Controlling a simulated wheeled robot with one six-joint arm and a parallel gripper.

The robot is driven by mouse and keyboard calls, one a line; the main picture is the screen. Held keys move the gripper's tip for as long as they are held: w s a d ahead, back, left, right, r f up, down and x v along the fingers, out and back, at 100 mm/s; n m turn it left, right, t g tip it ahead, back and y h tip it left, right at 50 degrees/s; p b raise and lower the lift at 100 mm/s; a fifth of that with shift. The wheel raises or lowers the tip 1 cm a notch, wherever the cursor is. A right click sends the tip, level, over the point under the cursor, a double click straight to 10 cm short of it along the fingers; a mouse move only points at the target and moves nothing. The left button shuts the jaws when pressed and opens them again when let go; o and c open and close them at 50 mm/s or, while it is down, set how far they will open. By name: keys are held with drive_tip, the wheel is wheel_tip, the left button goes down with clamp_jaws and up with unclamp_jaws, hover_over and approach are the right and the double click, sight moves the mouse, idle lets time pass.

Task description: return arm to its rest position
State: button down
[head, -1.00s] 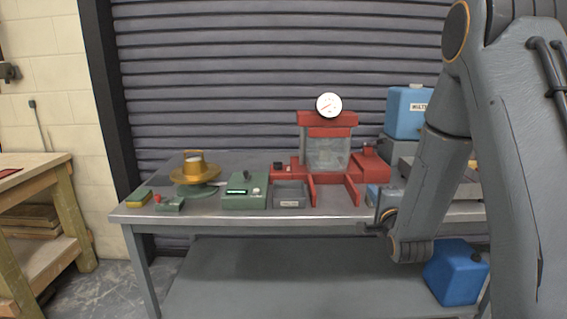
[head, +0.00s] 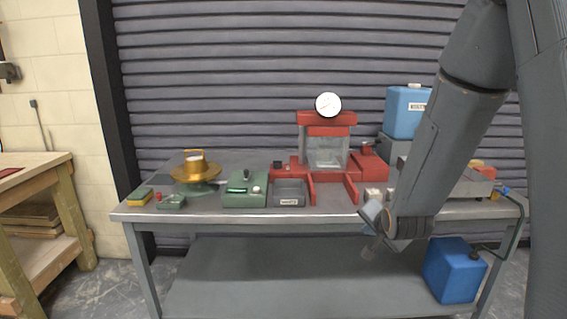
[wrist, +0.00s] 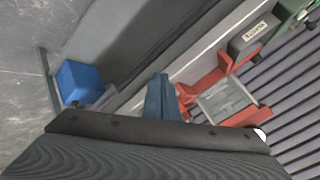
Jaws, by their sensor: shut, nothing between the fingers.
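My gripper (wrist: 161,82) is shut and empty, its two blue-grey fingers together in the middle of the wrist view. In the head view my gripper (head: 370,250) hangs low in front of the bench's front edge, at the end of my dark grey arm, which comes down from the upper right. The steel bench (head: 240,214) stands behind it. My arm hides part of the right side of the bench.
A red press (head: 337,185) with a round dial stands on the bench. Left of it are a grey tray (head: 289,193), a green box (head: 245,190) and a brass flow table (head: 196,172). A blue container (head: 455,270) is below at right. The lower shelf is mostly clear.

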drive_tip(key=s+a+n+g, duration=0.1)
drive_tip(key=s+n+g, duration=0.2)
drive_tip(key=s, duration=0.6)
drive_tip(key=s+a+n+g, duration=0.2)
drive_tip(key=s+n+g, duration=0.1)
drive_tip(key=s, duration=0.6)
drive_tip(key=s+a+f+n+g, duration=0.1)
drive_tip(key=s+n+g, duration=0.3)
drive_tip(key=s, duration=0.5)
drive_tip(key=shift+a, duration=0.25)
drive_tip(key=c, duration=2.5)
unclamp_jaws()
